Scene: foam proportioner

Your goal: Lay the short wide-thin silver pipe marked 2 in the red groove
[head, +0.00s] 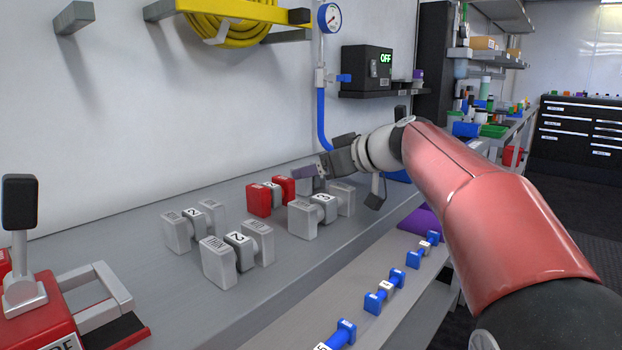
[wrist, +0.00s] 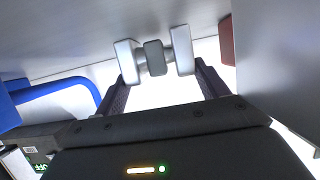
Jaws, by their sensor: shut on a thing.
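In the wrist view, my gripper (wrist: 160,72) is shut on a silver pipe (wrist: 153,57) with two pale end blocks and a darker middle. Its number is not visible there. In the head view, my gripper (head: 312,176) is near the wall, above the back of the counter; the held pipe is not clear. A silver piece marked 2, with THIN on one end (head: 218,262), stands on the counter at centre left. A red block pair (head: 258,200) with a grey numbered middle stands near the wall; I cannot tell whether this is the red groove.
Another silver piece marked 2 (head: 177,232) and one marked 3 (head: 303,220) stand on the counter. A red lever unit (head: 40,325) is at front left. Blue pieces (head: 413,258) line the lower shelf. A blue hose (head: 323,120) runs down the wall beside my gripper.

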